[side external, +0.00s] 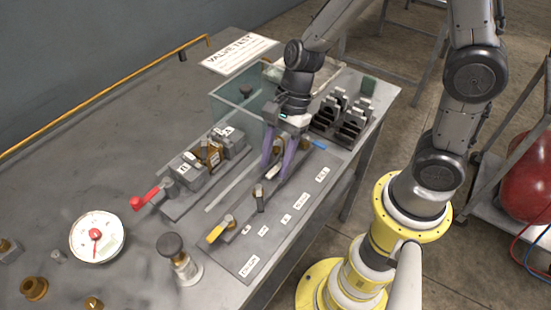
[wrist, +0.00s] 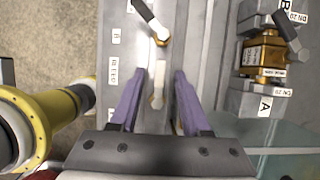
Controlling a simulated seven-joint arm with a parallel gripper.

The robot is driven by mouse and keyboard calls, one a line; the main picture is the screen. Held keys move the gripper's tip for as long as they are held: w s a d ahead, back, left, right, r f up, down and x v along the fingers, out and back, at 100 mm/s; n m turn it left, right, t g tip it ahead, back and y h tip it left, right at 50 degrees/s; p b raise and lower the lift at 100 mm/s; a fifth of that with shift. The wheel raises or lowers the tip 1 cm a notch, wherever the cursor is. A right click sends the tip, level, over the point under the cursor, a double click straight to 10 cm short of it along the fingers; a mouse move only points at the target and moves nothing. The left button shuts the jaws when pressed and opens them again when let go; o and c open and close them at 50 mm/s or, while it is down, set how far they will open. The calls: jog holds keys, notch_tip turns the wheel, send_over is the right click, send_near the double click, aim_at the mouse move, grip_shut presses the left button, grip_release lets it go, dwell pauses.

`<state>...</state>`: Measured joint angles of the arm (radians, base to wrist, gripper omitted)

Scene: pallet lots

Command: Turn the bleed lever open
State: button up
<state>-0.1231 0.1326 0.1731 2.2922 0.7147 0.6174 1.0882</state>
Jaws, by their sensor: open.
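The bleed lever is a pale, off-white handle on a brass hub, and it shows in the wrist view (wrist: 158,76) between my fingers. It lies roughly along the panel, beside a label that reads like BLEED (wrist: 113,72). In the side view the lever (side external: 272,172) is partly hidden by my fingers. My gripper (side external: 275,177) is open, pointing down over the panel, its purple fingers on either side of the lever. In the wrist view my gripper (wrist: 158,80) shows a gap on both sides of the handle; I cannot tell whether either finger touches it.
A black-handled lever (side external: 259,197) and a yellow lever (side external: 216,234) are nearby; a blue lever (side external: 318,145) is beyond. A valve block (side external: 189,170) with a red lever (side external: 145,197) stands left. A clear screen (side external: 231,112) and black rack (side external: 340,122) are close behind.

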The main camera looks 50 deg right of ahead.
grip_shut()
jog(key=shift+s+n, duration=0.1)
jog(key=shift+n, duration=0.2)
dwell(0.3)
jog(key=n, duration=0.1)
jog(key=n+g, duration=0.1)
jog(key=n, duration=0.1)
jog(key=shift+s+d+n+g, duration=0.1)
jog(key=shift+s+n+g, duration=0.2)
jog(key=shift+s, duration=0.1)
jog(key=n, duration=0.1)
jog(key=n+g, duration=0.1)
jog(key=n, duration=0.1)
jog(key=s+n+h, duration=0.1)
jog(key=shift+d+n+g, duration=0.3)
jog(key=n, duration=0.1)
jog(key=n+h, duration=0.1)
jog(key=n, duration=0.1)
jog(key=d+n, duration=0.1)
jog(key=shift+s+n+g+h, duration=0.3)
jog(key=shift+g, duration=0.1)
jog(key=shift+s+d+n+h, duration=0.15)
jog(key=shift+n+h, duration=0.15)
jog(key=shift+n, duration=0.45)
jog(key=shift+w+d+n+h, duration=0.1)
jog(key=shift+d+n+h, duration=0.15)
jog(key=shift+n, duration=0.45)
jog(key=shift+s+d+n+h, duration=0.1)
jog(key=shift+n+h, duration=0.25)
jog(key=shift+n, duration=0.4)
